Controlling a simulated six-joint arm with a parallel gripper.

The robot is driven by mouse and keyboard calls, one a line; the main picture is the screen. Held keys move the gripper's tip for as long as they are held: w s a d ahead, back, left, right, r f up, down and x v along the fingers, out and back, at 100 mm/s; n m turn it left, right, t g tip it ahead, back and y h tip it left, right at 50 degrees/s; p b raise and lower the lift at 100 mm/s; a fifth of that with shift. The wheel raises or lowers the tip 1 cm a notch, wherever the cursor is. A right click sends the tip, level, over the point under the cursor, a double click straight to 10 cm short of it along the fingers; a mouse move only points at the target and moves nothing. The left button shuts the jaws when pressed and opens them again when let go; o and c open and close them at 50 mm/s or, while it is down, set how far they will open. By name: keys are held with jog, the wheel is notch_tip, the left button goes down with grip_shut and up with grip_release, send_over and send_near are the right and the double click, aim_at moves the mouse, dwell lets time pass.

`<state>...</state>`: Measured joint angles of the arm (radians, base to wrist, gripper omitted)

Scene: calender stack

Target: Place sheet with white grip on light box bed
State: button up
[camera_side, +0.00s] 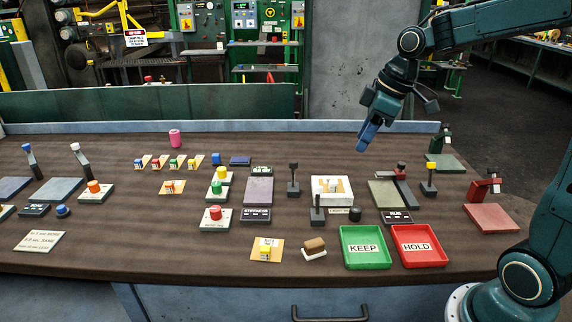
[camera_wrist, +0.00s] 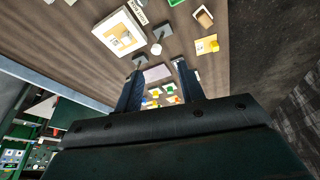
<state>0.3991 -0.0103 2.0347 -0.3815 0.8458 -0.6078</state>
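The light box bed (camera_side: 318,196) is a white square frame right of the table's middle, and it also shows in the wrist view (camera_wrist: 104,43). A small tan sheet (camera_side: 341,184) with a whitish grip block lies inside its frame; the block's exact color is hard to tell. The sheet also shows in the wrist view (camera_wrist: 122,38). My gripper (camera_side: 364,145) hangs above the table, behind and to the right of the light box, apart from everything. In the wrist view its two fingers (camera_wrist: 162,82) stand apart with nothing held between them.
Green KEEP tray (camera_side: 365,265) and red HOLD tray (camera_side: 420,264) stand in front of the light box. Several small sheets (camera_side: 167,190) with colored blocks lie left. Upright black levers (camera_side: 293,182) flank the light box.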

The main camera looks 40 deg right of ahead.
jog(key=s+a+m+t, duration=0.1)
jog(key=s+a+m, duration=0.2)
jog(key=s, duration=0.6)
jog(key=s+a+r+m+t+h, duration=0.1)
jog(key=s+a+m, duration=0.2)
jog(key=s, duration=0.6)
jog(key=shift+a+r+h, duration=0.25)
jog(key=shift+a+h, duration=0.05)
jog(key=shift+a, duration=0.4)
